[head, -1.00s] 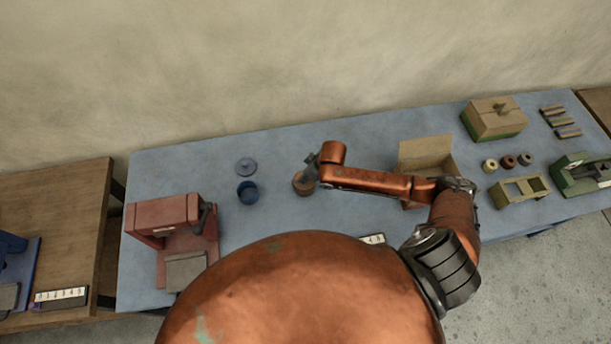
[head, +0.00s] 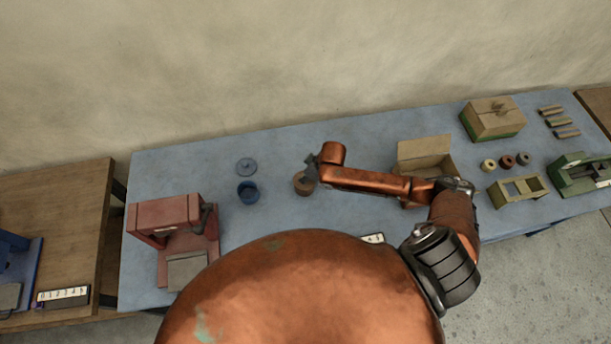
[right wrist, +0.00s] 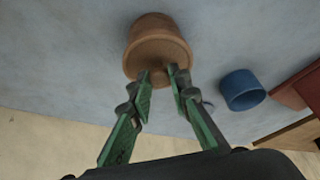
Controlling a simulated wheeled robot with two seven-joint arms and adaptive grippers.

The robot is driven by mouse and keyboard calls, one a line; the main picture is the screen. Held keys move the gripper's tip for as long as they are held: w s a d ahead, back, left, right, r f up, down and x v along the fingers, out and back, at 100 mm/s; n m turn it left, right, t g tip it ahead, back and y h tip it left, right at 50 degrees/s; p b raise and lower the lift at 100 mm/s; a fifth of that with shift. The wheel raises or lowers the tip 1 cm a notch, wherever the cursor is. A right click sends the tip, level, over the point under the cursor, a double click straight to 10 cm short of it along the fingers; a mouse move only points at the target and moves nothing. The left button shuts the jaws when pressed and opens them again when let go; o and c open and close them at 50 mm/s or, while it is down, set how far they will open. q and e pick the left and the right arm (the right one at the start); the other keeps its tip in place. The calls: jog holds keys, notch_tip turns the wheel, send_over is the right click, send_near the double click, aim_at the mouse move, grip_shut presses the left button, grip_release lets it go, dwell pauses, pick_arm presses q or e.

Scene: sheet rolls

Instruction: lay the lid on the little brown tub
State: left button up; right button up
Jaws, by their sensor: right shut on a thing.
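The little brown tub (head: 303,189) stands on the blue-topped table, left of the open cardboard box. It shows large in the right wrist view (right wrist: 152,23). A brown lid (right wrist: 158,63) lies across the tub's mouth, lined up with it; I see no clear gap, but cannot tell if it is fully seated. My right gripper (right wrist: 159,75) is shut on the lid, its fingertips at the middle where the knob is mostly hidden. In the head view my right gripper (head: 311,167) is over the tub and partly covers it. My left gripper is not in view.
A blue tub (head: 248,193) stands open to the left, its blue lid (head: 246,166) on the table behind it. A red machine (head: 165,222) is further left. An open cardboard box (head: 425,157) and a green-based box (head: 492,118) are to the right.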

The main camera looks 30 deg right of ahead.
jog(key=shift+f+p, duration=0.45)
jog(key=shift+p, duration=0.65)
dwell(1.7)
jog(key=o, duration=1)
jog(key=shift+o, duration=0.4)
jog(key=o, duration=0.4)
jog(key=shift+r, duration=0.15)
jog(key=shift+r+p, duration=3.4)
jog(key=shift+p, duration=0.65)
